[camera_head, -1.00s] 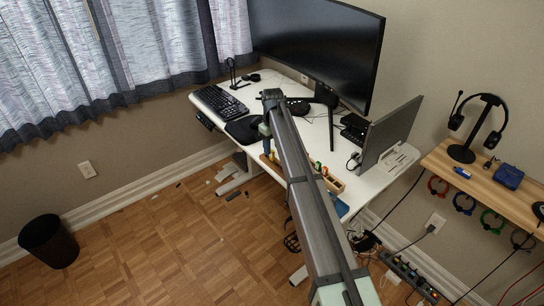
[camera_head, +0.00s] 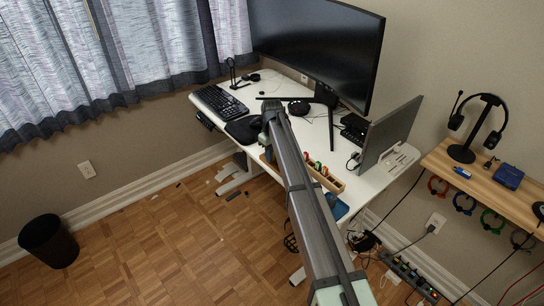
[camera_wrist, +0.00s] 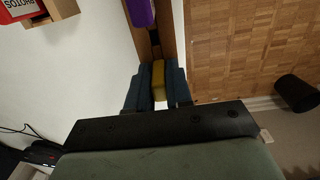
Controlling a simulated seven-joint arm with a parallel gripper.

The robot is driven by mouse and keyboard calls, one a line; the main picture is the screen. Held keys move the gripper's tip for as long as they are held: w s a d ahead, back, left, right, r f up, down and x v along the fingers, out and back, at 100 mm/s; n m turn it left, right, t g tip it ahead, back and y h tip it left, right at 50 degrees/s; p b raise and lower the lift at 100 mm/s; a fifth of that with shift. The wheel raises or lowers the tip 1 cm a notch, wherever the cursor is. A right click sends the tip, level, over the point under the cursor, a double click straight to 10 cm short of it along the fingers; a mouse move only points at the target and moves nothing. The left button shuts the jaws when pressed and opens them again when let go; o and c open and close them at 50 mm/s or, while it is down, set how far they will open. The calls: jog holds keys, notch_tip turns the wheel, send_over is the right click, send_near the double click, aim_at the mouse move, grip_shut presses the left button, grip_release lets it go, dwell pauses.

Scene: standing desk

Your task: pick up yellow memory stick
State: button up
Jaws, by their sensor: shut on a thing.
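In the wrist view my gripper (camera_wrist: 158,76) is shut on the yellow memory stick (camera_wrist: 158,82), with one blue-grey finger on each side of it. The stick's lower part is hidden, so I cannot tell whether it touches the wooden holder (camera_wrist: 167,35) behind it. A purple stick (camera_wrist: 140,13) stands in that holder, just beyond the yellow one. In the head view the holder (camera_head: 338,186) lies along the near edge of the white desk, with several coloured items in it. My arm covers part of the holder, and the held stick cannot be made out there.
The white desk (camera_head: 292,140) carries a keyboard (camera_head: 220,101), a large monitor (camera_head: 325,45) and a laptop screen (camera_head: 390,132). A wooden shelf (camera_head: 480,190) stands to the right. Open floor lies left of the desk.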

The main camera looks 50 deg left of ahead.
grip_shut()
jog(key=shift+r, duration=0.1)
notch_tip(320, 180, up, 9)
jog(key=shift+w+r, duration=0.1)
jog(key=shift+w, duration=0.05)
jog(key=shift+m, duration=0.8)
jog(key=w+d, duration=0.3)
jog(key=w+d+f, duration=0.1)
jog(key=w+d, duration=0.5)
jog(key=shift+w+d+f, duration=0.2)
jog(key=shift+d+f, duration=0.05)
jog(key=shift+d, duration=0.05)
jog(key=shift+d+f+n, duration=0.2)
jog(key=shift+d+n, duration=0.15)
jog(key=shift+d, duration=0.35)
jog(key=shift+d+f+n, duration=0.15)
jog(key=shift+d+n, duration=0.2)
jog(key=shift+d, duration=0.35)
jog(key=shift+f, duration=0.15)
